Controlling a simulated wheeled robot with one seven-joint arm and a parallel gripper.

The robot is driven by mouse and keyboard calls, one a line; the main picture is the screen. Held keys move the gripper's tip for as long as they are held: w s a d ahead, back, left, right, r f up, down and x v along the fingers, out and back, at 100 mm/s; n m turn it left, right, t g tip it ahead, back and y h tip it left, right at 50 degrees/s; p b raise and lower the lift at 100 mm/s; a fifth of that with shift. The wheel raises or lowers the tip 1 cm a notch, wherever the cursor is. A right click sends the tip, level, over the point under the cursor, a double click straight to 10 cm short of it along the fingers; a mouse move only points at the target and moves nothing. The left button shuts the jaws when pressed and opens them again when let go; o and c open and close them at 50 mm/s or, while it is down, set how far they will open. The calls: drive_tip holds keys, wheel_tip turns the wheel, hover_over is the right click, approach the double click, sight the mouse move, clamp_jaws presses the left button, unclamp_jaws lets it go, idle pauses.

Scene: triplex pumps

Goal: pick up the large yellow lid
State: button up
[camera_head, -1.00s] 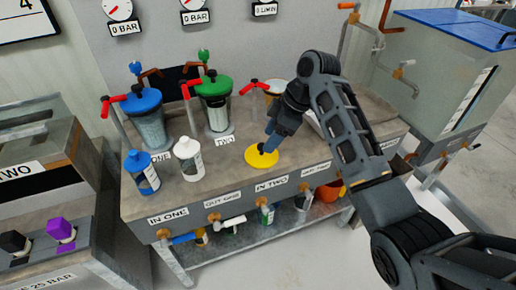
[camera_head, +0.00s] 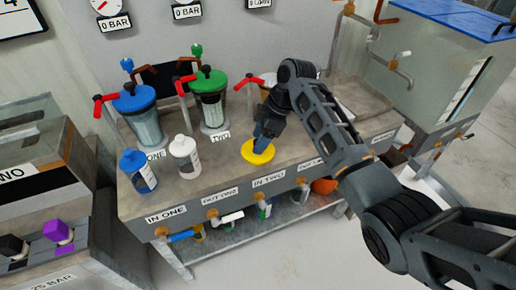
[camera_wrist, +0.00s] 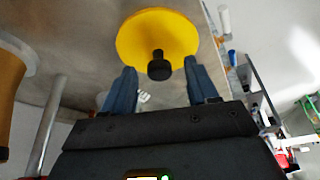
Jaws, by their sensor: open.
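The large yellow lid (camera_head: 257,153) lies flat on the grey bench top near its front edge. In the wrist view the lid (camera_wrist: 157,28) is a yellow disc with a black knob (camera_wrist: 159,66) at its centre. My gripper (camera_head: 262,140) is over the lid in the head view and hides part of it, including the knob. In the wrist view my gripper (camera_wrist: 155,80) is open, with one blue finger on either side of the black knob and a gap to each. Contact with the lid cannot be told.
Blue-lidded (camera_head: 138,108) and green-lidded (camera_head: 210,95) filter housings stand behind on the bench (camera_head: 210,172). A blue-capped bottle (camera_head: 140,172) and a white-capped bottle (camera_head: 186,158) stand to the left. Bench top between the bottles and the lid is clear.

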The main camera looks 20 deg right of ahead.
clamp_jaws()
idle(0.5)
